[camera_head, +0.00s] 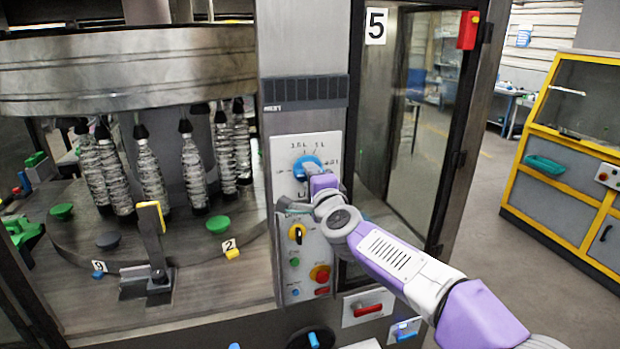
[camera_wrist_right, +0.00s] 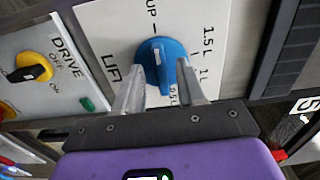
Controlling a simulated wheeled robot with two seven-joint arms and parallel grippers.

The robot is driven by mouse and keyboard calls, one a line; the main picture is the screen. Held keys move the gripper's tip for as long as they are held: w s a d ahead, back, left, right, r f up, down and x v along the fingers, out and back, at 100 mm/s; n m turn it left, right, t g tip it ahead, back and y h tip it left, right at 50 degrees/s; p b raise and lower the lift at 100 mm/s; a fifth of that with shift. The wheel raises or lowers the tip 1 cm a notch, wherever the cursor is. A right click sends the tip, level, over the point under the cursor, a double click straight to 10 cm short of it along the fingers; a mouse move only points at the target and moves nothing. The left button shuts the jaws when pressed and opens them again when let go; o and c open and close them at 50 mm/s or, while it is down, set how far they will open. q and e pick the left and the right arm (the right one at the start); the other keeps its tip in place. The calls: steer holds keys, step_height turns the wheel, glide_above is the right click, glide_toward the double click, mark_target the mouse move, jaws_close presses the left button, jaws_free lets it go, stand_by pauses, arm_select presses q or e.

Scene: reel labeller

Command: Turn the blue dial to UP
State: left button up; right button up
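The blue dial (camera_head: 307,163) sits on a white plate (camera_head: 283,150) on the machine's grey column. In the right wrist view the dial (camera_wrist_right: 160,62) lies between the two fingertips of my right gripper (camera_wrist_right: 160,72). The fingers are spread, one on each side of the dial; whether they touch its rim I cannot tell. The plate carries the words UP and LIFT and litre marks. A pale mark shows on the dial's face; which label it points to is unclear. In the head view my right gripper (camera_head: 318,182) partly hides the dial. My left gripper is not in view.
Below the dial, a DRIVE panel (camera_head: 305,248) carries a black-and-yellow knob (camera_head: 297,234) and a red button (camera_head: 320,274). A red handle (camera_head: 367,310) is lower right. A carousel (camera_head: 180,260) with hanging bottles stands left; a glass door (camera_head: 395,140) stands right.

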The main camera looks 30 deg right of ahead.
steer(key=v, duration=0.6)
steer(key=shift+s, duration=0.35)
steer(key=shift+a, duration=0.2)
